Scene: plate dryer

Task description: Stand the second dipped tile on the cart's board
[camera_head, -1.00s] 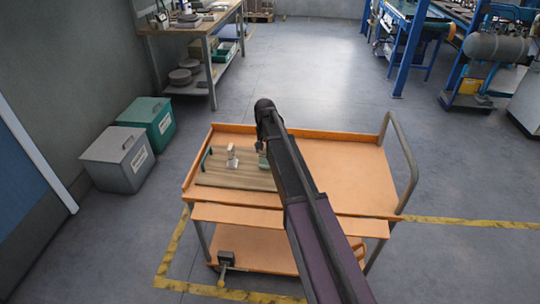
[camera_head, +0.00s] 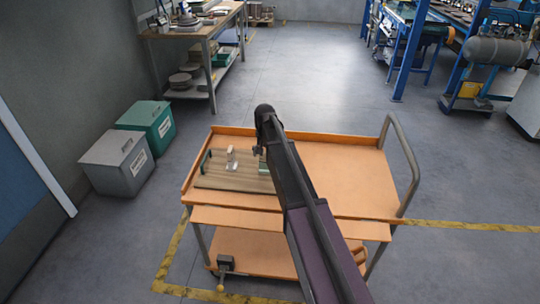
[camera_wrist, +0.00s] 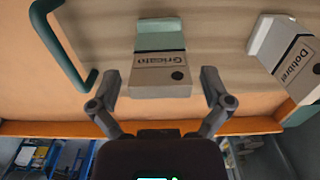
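The green-dipped tile (camera_wrist: 160,72), grey with a "Gricato" label, appears to stand on the wooden board (camera_wrist: 222,52), its green end down. In the head view this tile (camera_head: 263,168) is partly hidden by my arm. A white-dipped tile (camera_wrist: 284,55) with another label stands apart from it on the board, also visible in the head view (camera_head: 232,158). My gripper (camera_wrist: 163,82) is open, one finger on each side of the green-dipped tile, with a visible gap on both sides. The board lies on the left part of the orange cart (camera_head: 345,175).
A dark green handle (camera_wrist: 62,50) rises from the board near one finger. The cart's raised rim (camera_wrist: 60,129) runs behind the gripper. The cart's right half is bare, with a grey push handle (camera_head: 404,170) at its end. Two bins (camera_head: 118,160) stand left of the cart.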

